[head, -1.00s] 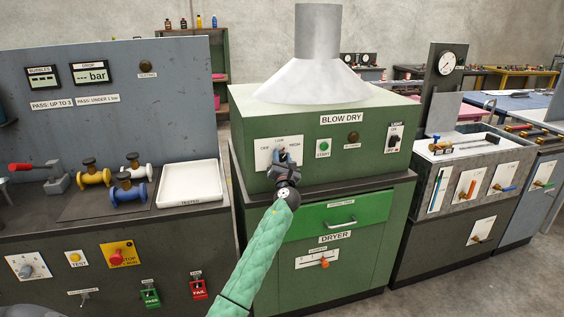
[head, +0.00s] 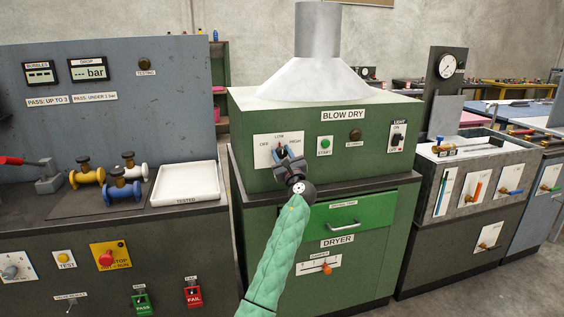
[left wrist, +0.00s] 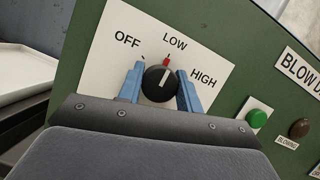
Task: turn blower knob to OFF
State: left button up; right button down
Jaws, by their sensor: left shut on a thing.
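The blower knob (left wrist: 159,84) is a black round knob with a white line and a red mark at its rim, on a white plate (left wrist: 113,50) reading OFF, LOW and HIGH. The red mark points at LOW. In the head view the plate (head: 263,151) is on the green BLOW DRY box, and the gripper hides most of the knob. My left gripper (left wrist: 158,88) has its blue fingers on either side of the knob, shut on it; it also shows in the head view (head: 288,160). My right gripper is not in view.
A green START button (head: 325,146), a dark lamp (head: 355,136) and a LIGHT switch (head: 397,138) are right of the plate. A drawer (head: 345,212) sits below. A bench with valves and a white tray (head: 186,185) is at the left.

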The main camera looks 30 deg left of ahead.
pick_arm(q)
jog(key=n+g+b, duration=0.1)
jog(key=n, duration=0.2)
jog(key=n+g+b, duration=0.1)
jog(key=n+g, duration=0.1)
jog(key=shift+f+n+y+b, duration=0.15)
jog(key=shift+n+y+b, duration=0.15)
jog(key=shift+n+y, duration=0.1)
jog(key=n+g+b, duration=0.1)
jog(key=n, duration=0.3)
jog(key=shift+g, duration=0.3)
jog(key=shift+n+g+h+b, duration=0.3)
jog(key=shift+n+g, duration=0.2)
jog(key=shift+n, duration=0.9)
jog(key=shift+n+g+h+b, duration=0.25)
jog(key=shift+n+g, duration=0.25)
jog(key=shift+n, duration=0.9)
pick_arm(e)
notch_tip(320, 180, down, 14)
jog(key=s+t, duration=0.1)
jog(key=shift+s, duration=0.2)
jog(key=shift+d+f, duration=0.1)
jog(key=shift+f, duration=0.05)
pick_arm(q)
jog(key=o, duration=1)
